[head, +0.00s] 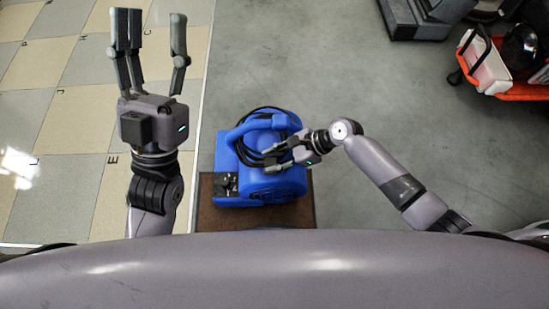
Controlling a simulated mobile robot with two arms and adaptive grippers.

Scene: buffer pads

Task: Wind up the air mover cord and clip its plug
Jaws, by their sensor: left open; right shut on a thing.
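The blue air mover (227,150) stands on a brown mat (206,212) below me, near the middle of the head view. Its black cord (246,122) lies in loops around the blue handle on top. My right gripper (266,162) is over the right side of the air mover, its fingers shut at the cord loops. What exactly sits between the fingers is too small to tell, but it looks like the cord. The plug cannot be made out. My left gripper (150,45) is open and empty, raised above the tiled floor to the left of the air mover.
An orange cart (519,88) with a white bin (486,62) stands at the upper right. A dark grey machine base (425,18) is at the top right. The grey concrete floor (330,70) between them and the air mover is clear.

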